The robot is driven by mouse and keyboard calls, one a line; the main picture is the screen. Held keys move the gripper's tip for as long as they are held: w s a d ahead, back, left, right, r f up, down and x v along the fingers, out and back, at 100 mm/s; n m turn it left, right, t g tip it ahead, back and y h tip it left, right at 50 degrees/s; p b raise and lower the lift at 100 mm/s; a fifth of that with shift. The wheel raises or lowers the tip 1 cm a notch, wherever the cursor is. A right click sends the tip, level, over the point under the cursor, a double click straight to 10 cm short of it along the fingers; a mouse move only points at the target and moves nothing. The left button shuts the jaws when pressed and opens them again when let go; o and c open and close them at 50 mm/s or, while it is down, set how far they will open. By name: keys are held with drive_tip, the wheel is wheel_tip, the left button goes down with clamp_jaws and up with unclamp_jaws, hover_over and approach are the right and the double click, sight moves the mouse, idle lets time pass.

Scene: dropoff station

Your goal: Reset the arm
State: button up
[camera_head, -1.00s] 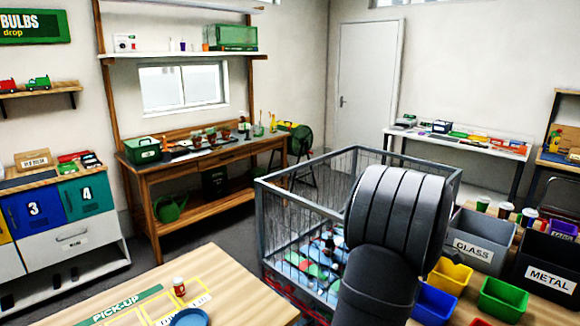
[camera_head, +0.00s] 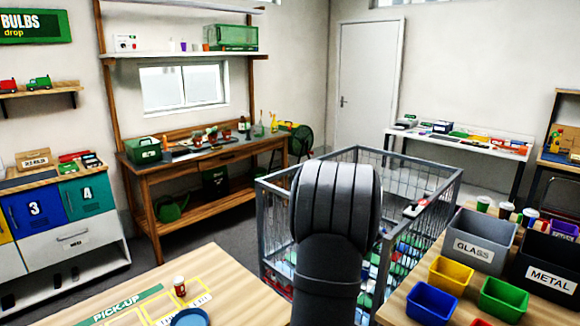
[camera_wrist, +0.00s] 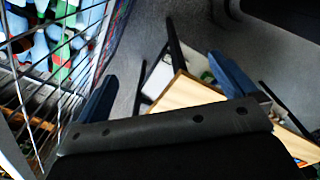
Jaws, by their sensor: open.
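My gripper (camera_wrist: 163,90) is open in the wrist view, its two blue fingers wide apart with nothing between them. It hangs beside a wire cage (camera_wrist: 72,75), with grey floor and wooden furniture below. In the head view my grey arm stands in front of the wire cage (camera_head: 268,215) and hides part of it; the gripper itself does not show there.
The cage holds many bottles. A pick-up table (camera_head: 235,275) with a cup (camera_head: 179,286) and a blue plate (camera_head: 190,318) is at front left. At right, a table carries a GLASS bin (camera_head: 473,248), a METAL bin (camera_head: 549,280) and small coloured bins.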

drive_tip(key=shift+w+a, duration=0.2)
drive_tip(key=shift+a, duration=0.45)
drive_tip(key=shift+w+a, duration=0.15)
drive_tip(key=shift+a, duration=0.45)
